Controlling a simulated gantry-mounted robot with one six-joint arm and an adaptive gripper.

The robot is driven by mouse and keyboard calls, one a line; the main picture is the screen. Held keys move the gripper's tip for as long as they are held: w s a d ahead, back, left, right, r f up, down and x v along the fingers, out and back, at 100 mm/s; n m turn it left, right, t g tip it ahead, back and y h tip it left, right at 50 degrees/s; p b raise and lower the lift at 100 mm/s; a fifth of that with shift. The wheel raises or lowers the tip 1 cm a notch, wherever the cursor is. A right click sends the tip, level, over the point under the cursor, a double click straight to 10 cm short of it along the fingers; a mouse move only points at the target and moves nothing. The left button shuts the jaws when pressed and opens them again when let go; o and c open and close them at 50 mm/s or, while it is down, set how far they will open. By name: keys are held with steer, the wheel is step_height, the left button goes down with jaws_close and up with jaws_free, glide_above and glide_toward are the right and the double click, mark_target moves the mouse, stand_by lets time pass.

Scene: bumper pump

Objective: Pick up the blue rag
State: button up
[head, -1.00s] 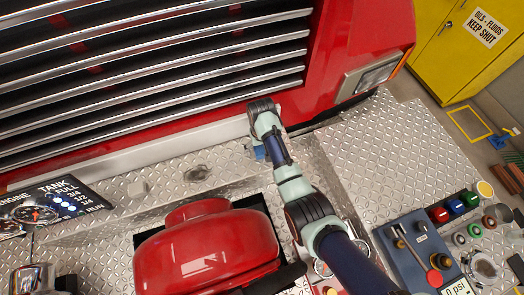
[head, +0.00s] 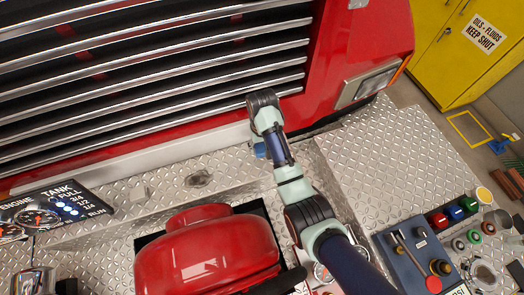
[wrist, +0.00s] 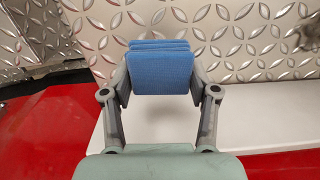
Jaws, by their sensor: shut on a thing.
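The blue rag (wrist: 160,72) is folded in layers and sits between the two grey fingers of my gripper (wrist: 158,84) in the wrist view. The fingers press on its left and right sides. In the head view only a small blue patch of the rag (head: 259,150) shows beside my arm, close to the diamond plate by the white bumper edge. My wrist hides most of the gripper there. I cannot tell whether the rag touches the plate.
The diamond-plate deck (head: 355,150) is bare to the right. The red grille front (head: 345,45) rises behind my arm.

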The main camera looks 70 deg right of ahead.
step_height(320, 180, up, 14)
steer(key=p, duration=0.8)
steer(key=shift+p, duration=0.4)
